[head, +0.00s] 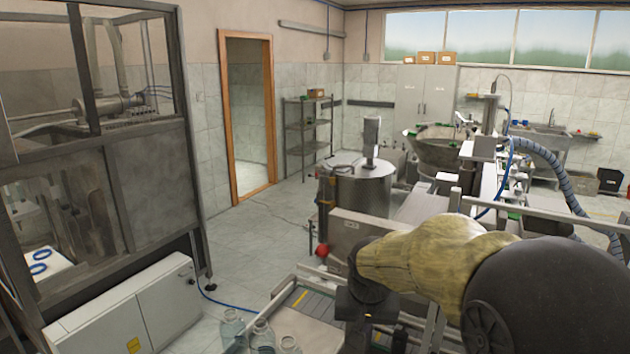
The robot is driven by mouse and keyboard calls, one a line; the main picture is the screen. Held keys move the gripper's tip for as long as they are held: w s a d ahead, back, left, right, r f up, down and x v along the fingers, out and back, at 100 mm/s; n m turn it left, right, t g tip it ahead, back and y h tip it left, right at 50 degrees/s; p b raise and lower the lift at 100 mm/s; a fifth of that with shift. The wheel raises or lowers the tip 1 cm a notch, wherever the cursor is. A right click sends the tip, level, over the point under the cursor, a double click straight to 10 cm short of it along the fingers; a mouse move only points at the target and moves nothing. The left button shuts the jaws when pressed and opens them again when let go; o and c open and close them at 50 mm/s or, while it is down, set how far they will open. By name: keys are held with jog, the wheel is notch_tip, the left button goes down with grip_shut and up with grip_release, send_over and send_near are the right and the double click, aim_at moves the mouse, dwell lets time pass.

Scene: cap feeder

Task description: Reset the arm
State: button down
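My arm reaches in from the lower right of the head view, with a large black link and a yellowish cloth-like sleeve. The dark end of the arm (364,303) hangs at the lower middle, over the conveyor area. My gripper's fingers cannot be made out there, so I cannot tell whether it is open or shut, or whether it holds anything.
Several clear glass jars (262,333) stand at the bottom, left of my arm. A steel drum (362,190) and a cap feeder bowl (436,148) stand beyond. A white cabinet (125,308) and framed machine are at left. Open tiled floor lies before the doorway (247,120).

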jog(key=s+d+f, duration=0.3)
jog(key=s+f, duration=0.2)
jog(key=s, duration=0.2)
jog(key=s+d+f+n+b, duration=0.1)
jog(key=s+d+f, duration=0.2)
jog(key=s+f, duration=0.2)
jog(key=shift+s+f+g+b, duration=0.3)
jog(key=shift+s+g, duration=0.1)
jog(key=shift+s, duration=0.55)
